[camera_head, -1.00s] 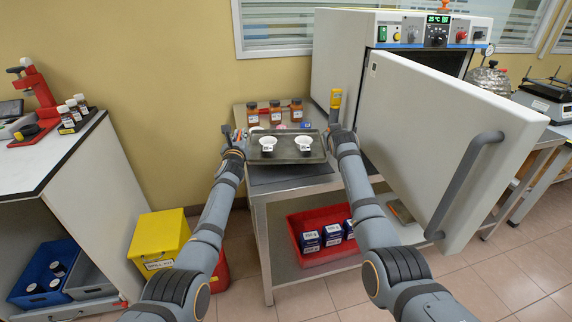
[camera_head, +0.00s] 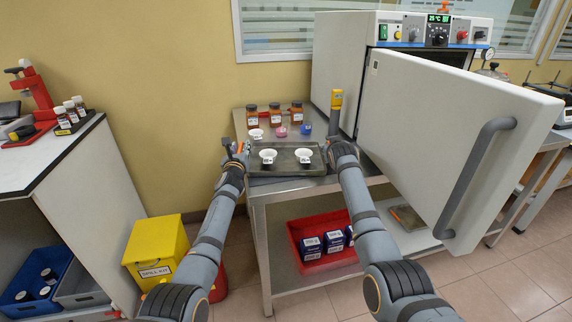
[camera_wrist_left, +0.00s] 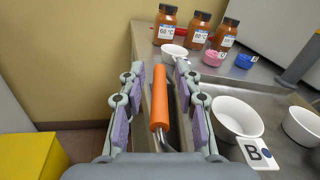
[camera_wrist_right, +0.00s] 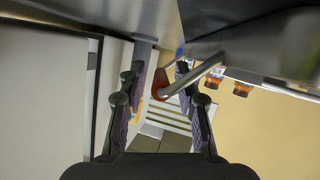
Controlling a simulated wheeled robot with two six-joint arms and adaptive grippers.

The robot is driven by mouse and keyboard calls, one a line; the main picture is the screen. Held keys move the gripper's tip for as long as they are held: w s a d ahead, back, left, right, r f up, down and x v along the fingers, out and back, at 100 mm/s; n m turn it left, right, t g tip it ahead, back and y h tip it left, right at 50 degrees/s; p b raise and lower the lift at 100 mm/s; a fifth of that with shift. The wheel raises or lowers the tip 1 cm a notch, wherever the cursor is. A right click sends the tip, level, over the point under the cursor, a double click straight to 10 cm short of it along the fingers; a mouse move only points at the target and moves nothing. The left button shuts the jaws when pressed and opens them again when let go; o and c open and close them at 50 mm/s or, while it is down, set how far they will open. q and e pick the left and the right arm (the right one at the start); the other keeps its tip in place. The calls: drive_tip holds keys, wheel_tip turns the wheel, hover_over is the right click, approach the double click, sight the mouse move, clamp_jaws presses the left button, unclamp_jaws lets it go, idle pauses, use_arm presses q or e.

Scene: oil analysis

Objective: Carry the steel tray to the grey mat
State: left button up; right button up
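The steel tray (camera_head: 287,171) lies level at the front of the steel table and carries two white cups (camera_head: 268,156) (camera_head: 304,156). In the left wrist view its orange handle (camera_wrist_left: 160,95) stands between the fingers of my left gripper (camera_head: 235,150), with a gap on both sides. My right gripper (camera_head: 333,148) is at the tray's right end. In the right wrist view the other orange handle (camera_wrist_right: 160,84) is between its spread fingers. I cannot make out the grey mat; the surface under the tray is hidden.
Several brown bottles (camera_head: 275,115), a white cup (camera_head: 256,134), a pink lid (camera_head: 281,131) and a blue lid (camera_head: 305,129) stand behind the tray. The open oven door (camera_head: 440,130) is close to my right arm. A red bin (camera_head: 300,262) is on the lower shelf.

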use_arm(q)
drive_tip(key=shift+s, duration=0.15)
drive_tip(key=shift+s, duration=0.3)
drive_tip(key=s, duration=0.6)
drive_tip(key=shift+s, duration=0.35)
use_arm(e)
drive_tip(key=v, duration=1.2)
use_arm(q)
drive_tip(key=shift+d, duration=0.1)
